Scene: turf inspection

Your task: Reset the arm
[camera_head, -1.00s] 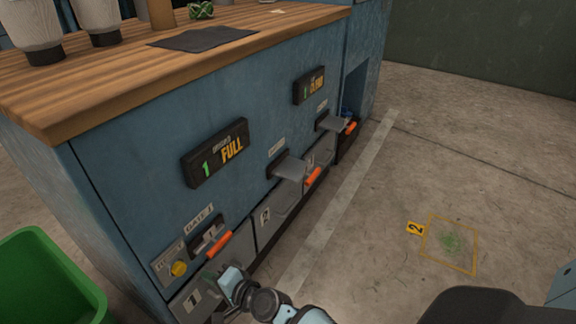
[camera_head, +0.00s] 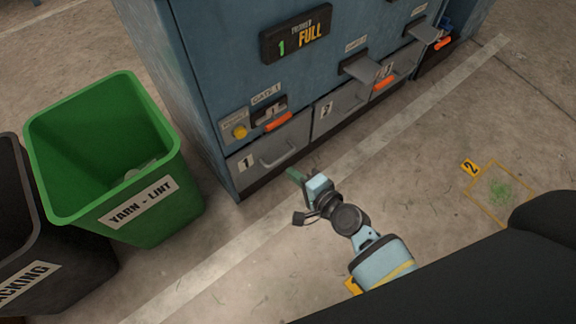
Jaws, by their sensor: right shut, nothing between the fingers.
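My right arm (camera_head: 380,262) comes in from the lower right, light blue with dark joints. My right gripper (camera_head: 294,175) is shut and empty. In the picture it lies just right of the drawer marked 1 (camera_head: 258,152), over the pale floor line. I cannot tell its exact height or gap to the drawer. My left gripper is not in view.
A blue cabinet (camera_head: 215,70) carries a display reading "1 FULL" (camera_head: 296,34), a yellow button (camera_head: 239,132) and orange handles. A green "YARN - LINT" bin (camera_head: 150,225) and a black bin (camera_head: 75,282) stand at left.

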